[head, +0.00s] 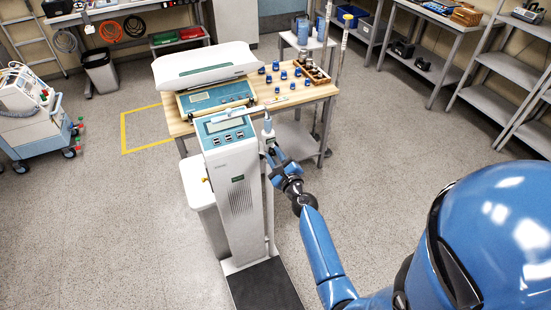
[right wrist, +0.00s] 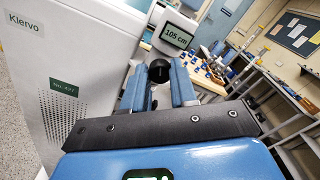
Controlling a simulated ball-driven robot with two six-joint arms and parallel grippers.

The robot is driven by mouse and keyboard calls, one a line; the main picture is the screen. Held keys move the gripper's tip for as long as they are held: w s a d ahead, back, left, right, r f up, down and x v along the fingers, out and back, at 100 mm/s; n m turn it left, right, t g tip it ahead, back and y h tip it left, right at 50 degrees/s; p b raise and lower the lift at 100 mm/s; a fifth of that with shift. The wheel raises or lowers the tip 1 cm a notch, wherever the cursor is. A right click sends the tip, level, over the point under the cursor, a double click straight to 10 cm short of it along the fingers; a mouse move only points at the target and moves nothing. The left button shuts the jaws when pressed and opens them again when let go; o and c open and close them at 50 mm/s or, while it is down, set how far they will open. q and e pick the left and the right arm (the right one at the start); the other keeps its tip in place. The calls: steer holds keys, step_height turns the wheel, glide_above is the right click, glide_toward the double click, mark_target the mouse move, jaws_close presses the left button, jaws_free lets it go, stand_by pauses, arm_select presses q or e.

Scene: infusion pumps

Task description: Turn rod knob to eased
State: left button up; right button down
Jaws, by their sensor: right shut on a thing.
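The rod knob (right wrist: 159,70) is a dark round knob between the two blue fingers of my right gripper (right wrist: 160,84) in the right wrist view. The fingers are shut on it. A small display (right wrist: 177,35) reading "105 cm" sits just beyond it. In the head view my right gripper (head: 271,155) is at the measuring rod beside the white column scale (head: 235,190), and the knob is hidden there by the gripper. Whether the knob is tight or eased cannot be told. My left gripper is not in view.
A wooden-topped table (head: 300,95) behind the scale holds a baby scale (head: 215,95), several blue weights and a wooden weight block (head: 312,72). The scale's dark platform (head: 264,285) is on the floor below. Shelves (head: 500,75) stand at the right; the floor between is clear.

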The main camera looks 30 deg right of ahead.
steer(key=n+b, duration=0.2)
steer(key=n, duration=0.4)
steer(key=shift+f, duration=0.15)
steer(key=n+b, duration=0.2)
steer(key=n, duration=0.4)
steer(key=shift+n+b, duration=0.4)
steer(key=c, duration=0.9)
jaws_free()
steer(key=s, duration=0.3)
steer(key=s+b, duration=0.1)
steer(key=s, duration=0.3)
steer(key=s+b, duration=0.1)
steer(key=s, duration=0.2)
steer(key=shift+s+a, duration=0.35)
steer(key=shift+s, duration=0.05)
